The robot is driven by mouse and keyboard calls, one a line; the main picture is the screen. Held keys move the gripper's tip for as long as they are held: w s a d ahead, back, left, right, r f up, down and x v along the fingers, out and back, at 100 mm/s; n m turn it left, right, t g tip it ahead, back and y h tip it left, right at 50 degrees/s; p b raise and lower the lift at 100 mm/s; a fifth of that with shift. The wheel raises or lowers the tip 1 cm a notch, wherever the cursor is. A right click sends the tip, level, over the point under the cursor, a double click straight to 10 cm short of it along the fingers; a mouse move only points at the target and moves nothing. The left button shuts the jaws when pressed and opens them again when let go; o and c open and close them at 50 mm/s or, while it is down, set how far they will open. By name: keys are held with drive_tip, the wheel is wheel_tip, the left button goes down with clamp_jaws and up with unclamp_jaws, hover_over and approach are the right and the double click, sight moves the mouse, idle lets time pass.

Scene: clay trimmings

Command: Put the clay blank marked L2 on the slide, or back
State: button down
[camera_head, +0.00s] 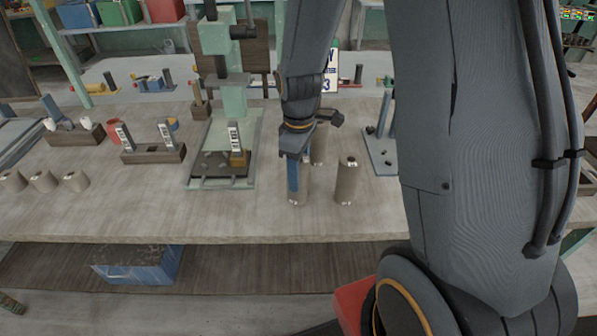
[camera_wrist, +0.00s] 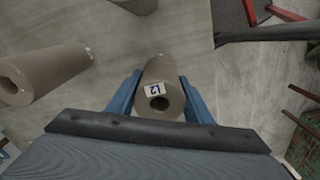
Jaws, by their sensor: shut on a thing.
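The clay blank marked L2 (camera_wrist: 162,75) is a grey-brown cylinder with a hole in its end and a white label. My gripper (camera_wrist: 160,97) has a blue finger on either side of it and is shut on it. In the head view my gripper (camera_head: 293,180) points down at the workbench, and the blank (camera_head: 303,188) stands upright, partly hidden behind a finger. I cannot tell whether its foot touches the bench. A green machine (camera_head: 222,130) to the left has a low metal bed, perhaps the slide, with an upright labelled piece on it.
Another tall blank (camera_head: 346,184) stands close right of my gripper, and one (camera_head: 320,145) behind it. A wooden rack (camera_head: 153,154) is left of the machine. A grey stand (camera_head: 382,150) is to the right. The front bench strip is clear.

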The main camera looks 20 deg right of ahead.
drive_tip(key=shift+f, duration=0.2)
drive_tip(key=c, duration=0.9)
unclamp_jaws()
drive_tip(key=shift+f, duration=0.1)
wheel_tip(320, 180, up, 12)
drive_tip(key=b, duration=0.3)
drive_tip(key=s+f+m+t, duration=0.1)
drive_tip(key=s+f+m, duration=0.4)
drive_tip(key=s+m, duration=0.4)
drive_tip(key=shift+s+a+f+m+t, duration=0.2)
drive_tip(key=shift+m+t, duration=0.1)
drive_tip(key=shift+m, duration=0.2)
